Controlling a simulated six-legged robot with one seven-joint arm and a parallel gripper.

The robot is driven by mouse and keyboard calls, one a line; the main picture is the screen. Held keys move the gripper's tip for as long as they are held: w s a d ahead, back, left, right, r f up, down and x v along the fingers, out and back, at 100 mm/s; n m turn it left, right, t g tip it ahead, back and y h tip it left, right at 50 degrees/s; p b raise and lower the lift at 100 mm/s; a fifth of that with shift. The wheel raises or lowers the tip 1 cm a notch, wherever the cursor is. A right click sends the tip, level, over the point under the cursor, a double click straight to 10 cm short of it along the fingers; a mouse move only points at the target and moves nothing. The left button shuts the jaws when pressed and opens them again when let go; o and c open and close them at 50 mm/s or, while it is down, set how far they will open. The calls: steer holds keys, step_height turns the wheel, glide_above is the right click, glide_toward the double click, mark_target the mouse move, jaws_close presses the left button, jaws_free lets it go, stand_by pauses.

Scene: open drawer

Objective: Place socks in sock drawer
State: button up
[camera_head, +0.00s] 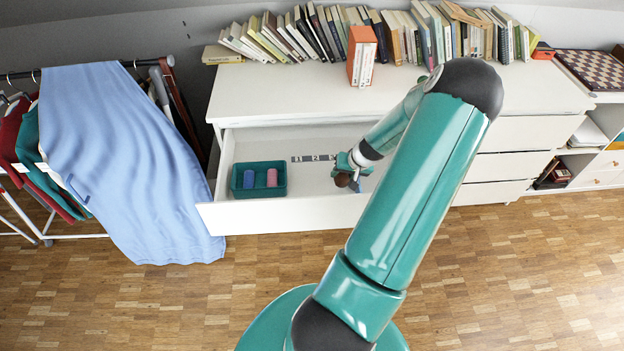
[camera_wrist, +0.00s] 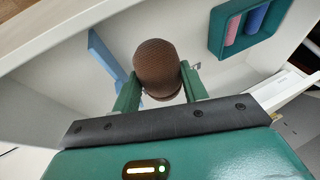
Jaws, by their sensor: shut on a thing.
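A brown rolled sock (camera_wrist: 157,68) is held between the two green fingers of my gripper (camera_wrist: 158,92), which is shut on it. In the head view my gripper (camera_head: 347,172) and the brown sock (camera_head: 342,180) are over the right part of the open white drawer (camera_head: 310,213), partly covered by my arm. A teal box (camera_head: 236,192) stands in the left part of the drawer. It holds a blue rolled sock (camera_head: 249,179) and a pink rolled sock (camera_head: 272,177) side by side. The teal box (camera_wrist: 216,38) also shows at the top right of the wrist view.
A strip marked with numbers (camera_head: 313,158) lies in the drawer between the box and my gripper. The dresser top (camera_head: 290,95) carries a row of books and an orange box (camera_head: 362,55). A blue cloth (camera_head: 130,160) hangs from a clothes rack at left, close to the drawer's left end.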

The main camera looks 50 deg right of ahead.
steer(key=shift+s+f, duration=0.1)
steer(key=shift+f, duration=0.2)
steer(key=shift+w+a, duration=0.2)
steer(key=shift+w, duration=0.1)
glide_toward(308, 181)
steer(key=shift+w+d+f, duration=0.1)
steer(key=shift+w+f, duration=0.25)
steer(key=shift+w, duration=0.3)
steer(key=shift+w+f, duration=0.2)
steer(key=shift+f, duration=0.75)
steer(key=shift+w+f, duration=0.15)
steer(key=shift+f, duration=0.8)
steer(key=o, duration=0.7)
steer(key=shift+f, duration=0.15)
